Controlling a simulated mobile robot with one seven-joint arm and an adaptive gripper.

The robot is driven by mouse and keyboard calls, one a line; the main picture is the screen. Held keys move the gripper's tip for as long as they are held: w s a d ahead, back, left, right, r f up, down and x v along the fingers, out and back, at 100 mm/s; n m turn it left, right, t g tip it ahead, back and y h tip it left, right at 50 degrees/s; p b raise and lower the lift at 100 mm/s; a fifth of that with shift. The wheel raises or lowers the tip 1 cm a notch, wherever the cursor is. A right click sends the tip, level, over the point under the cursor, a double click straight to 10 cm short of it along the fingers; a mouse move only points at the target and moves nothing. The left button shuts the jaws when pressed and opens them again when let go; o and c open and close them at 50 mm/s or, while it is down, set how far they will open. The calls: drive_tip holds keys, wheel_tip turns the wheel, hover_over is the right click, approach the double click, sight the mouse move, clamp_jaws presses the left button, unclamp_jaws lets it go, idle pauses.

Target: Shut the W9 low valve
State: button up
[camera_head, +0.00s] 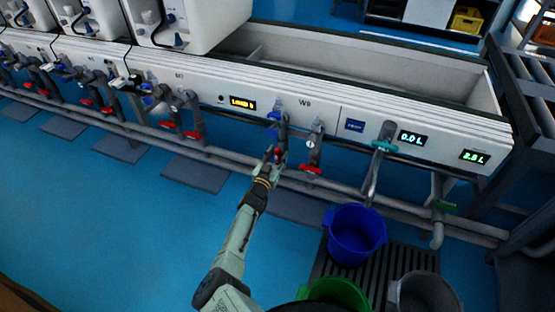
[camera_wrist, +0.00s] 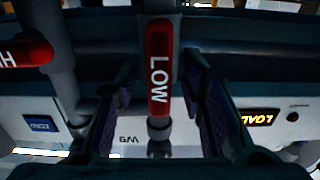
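The W9 low valve's red handle, marked LOW (camera_wrist: 159,75), lies in line with its grey pipe in the wrist view. In the head view a small red part of it (camera_head: 277,151) shows just beyond my gripper (camera_head: 272,160), under the W9 label. In the wrist view my gripper (camera_wrist: 160,75) is open, one dark finger on each side of the LOW handle. Gaps show between the fingers and the handle. Another red handle, its lettering starting HI (camera_wrist: 24,54), lies crosswise on the neighbouring pipe; it also shows in the head view (camera_head: 311,170), right of my gripper.
A grey pipe (camera_head: 235,155) runs along below the white bench front (camera_head: 320,110). A blue bucket (camera_head: 355,235), a green bucket (camera_head: 335,294) and a grey bucket (camera_head: 425,294) stand at the lower right. Several similar valves line the left. Blue floor (camera_head: 120,215) is clear at left.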

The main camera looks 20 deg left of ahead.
drive_tip(key=shift+c, duration=0.4)
clamp_jaws()
